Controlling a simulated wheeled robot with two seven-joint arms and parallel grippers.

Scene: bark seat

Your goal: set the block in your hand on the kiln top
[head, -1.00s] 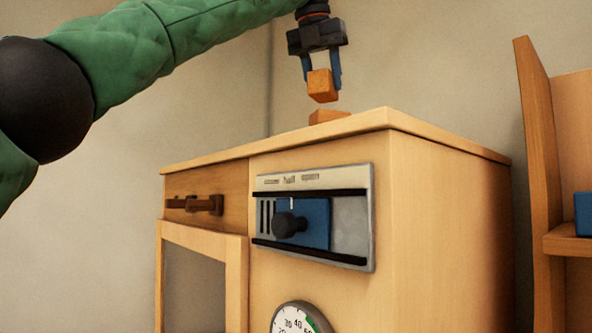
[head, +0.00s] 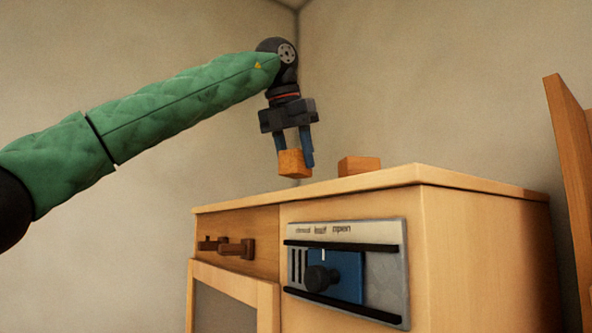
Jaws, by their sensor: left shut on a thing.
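My left gripper (head: 294,160) points down with its blue fingers shut on an orange wooden block (head: 294,164). The held block hangs near the top of the kiln (head: 300,196), a light wooden cabinet with a flat top. It looks a little above the top, but I cannot tell the exact gap or whether it is over the surface or behind it. A second orange block (head: 359,166) rests on the kiln top, to the right of the held one and apart from it. My right gripper is not in view.
The kiln front has a metal slider panel (head: 385,285) with a black knob (head: 318,278), and a drawer with a brown handle (head: 235,248). A wooden shelf unit (head: 572,170) stands at the right. Walls meet in a corner behind. The kiln top's right part looks clear.

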